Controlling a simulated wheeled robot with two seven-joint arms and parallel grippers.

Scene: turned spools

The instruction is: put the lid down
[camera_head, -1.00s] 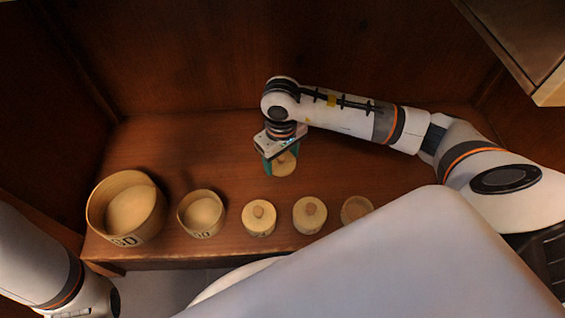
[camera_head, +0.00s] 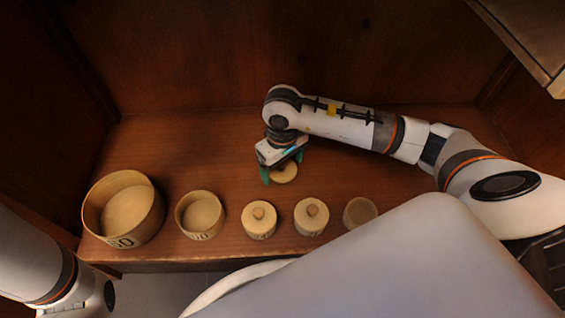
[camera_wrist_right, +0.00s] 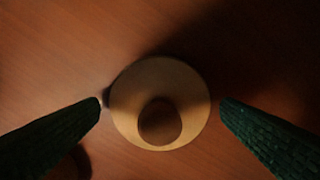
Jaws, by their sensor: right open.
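A round pale wooden lid (camera_head: 285,174) with a darker knob lies on the brown shelf, behind the row of spools. In the right wrist view the lid (camera_wrist_right: 160,85) sits between the fingers with its knob toward the viewer. My right gripper (camera_head: 283,174) is open above and around the lid. In the wrist view the green fingers (camera_wrist_right: 160,102) are spread wide, with a gap on each side of the knob. My left arm (camera_head: 50,262) shows at the lower left; its gripper is out of view.
In a row along the front stand a large open round box (camera_head: 123,208), a smaller open one (camera_head: 200,215), two lidded ones (camera_head: 259,221) (camera_head: 311,217), and a small one without a knob (camera_head: 360,212).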

